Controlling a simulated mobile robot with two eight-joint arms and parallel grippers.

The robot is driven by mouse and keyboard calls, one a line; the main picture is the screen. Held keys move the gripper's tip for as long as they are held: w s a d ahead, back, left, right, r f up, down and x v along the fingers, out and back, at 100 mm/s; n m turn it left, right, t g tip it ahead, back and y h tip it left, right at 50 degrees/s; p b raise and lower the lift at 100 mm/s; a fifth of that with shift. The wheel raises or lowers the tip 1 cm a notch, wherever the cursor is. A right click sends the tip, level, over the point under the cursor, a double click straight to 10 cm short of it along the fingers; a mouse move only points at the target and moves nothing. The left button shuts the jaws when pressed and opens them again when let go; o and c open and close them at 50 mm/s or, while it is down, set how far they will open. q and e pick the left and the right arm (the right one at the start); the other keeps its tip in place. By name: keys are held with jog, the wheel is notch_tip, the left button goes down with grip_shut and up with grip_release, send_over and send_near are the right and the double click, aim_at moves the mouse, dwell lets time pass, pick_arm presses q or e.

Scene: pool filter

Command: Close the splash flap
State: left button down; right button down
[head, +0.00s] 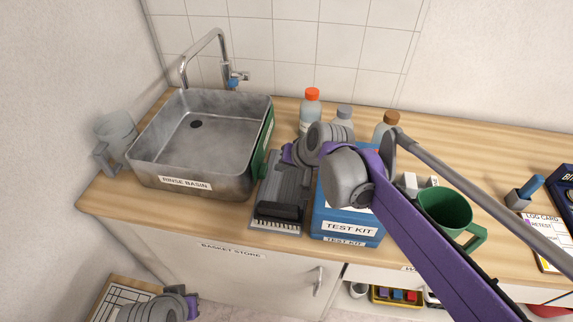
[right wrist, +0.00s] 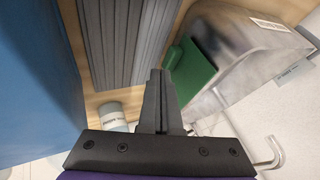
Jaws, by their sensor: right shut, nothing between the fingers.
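The green splash flap (head: 266,136) is on the outer right side of the metal rinse basin (head: 184,182). In the right wrist view the green flap (right wrist: 192,72) juts out from the basin wall at an angle. My right gripper (head: 287,154) is just right of the flap, above the counter, with its arm crossing from the right. In the right wrist view its fingers (right wrist: 160,80) are shut and empty, their tips beside the flap; I cannot tell whether they touch it. My left gripper (head: 190,302) is low at the bottom left, its fingers not clear.
A grey ribbed slab (head: 282,190) lies right of the basin. A blue test kit box (head: 347,230) stands beside it under my right arm. Several bottles (head: 311,108) stand behind, and a green mug (head: 445,212) is to the right. A clear jug (head: 115,135) stands left of the basin.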

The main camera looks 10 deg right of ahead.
jog(key=x, duration=0.5)
jog(key=shift+w+a+f, duration=0.15)
jog(key=shift+w+f, duration=0.05)
jog(key=shift+f, duration=0.1)
pick_arm(q)
jog(key=shift+s+f, duration=0.1)
jog(key=shift+f, duration=0.15)
pick_arm(e)
jog(key=shift+a, duration=0.2)
pick_arm(q)
jog(key=shift+r, duration=0.1)
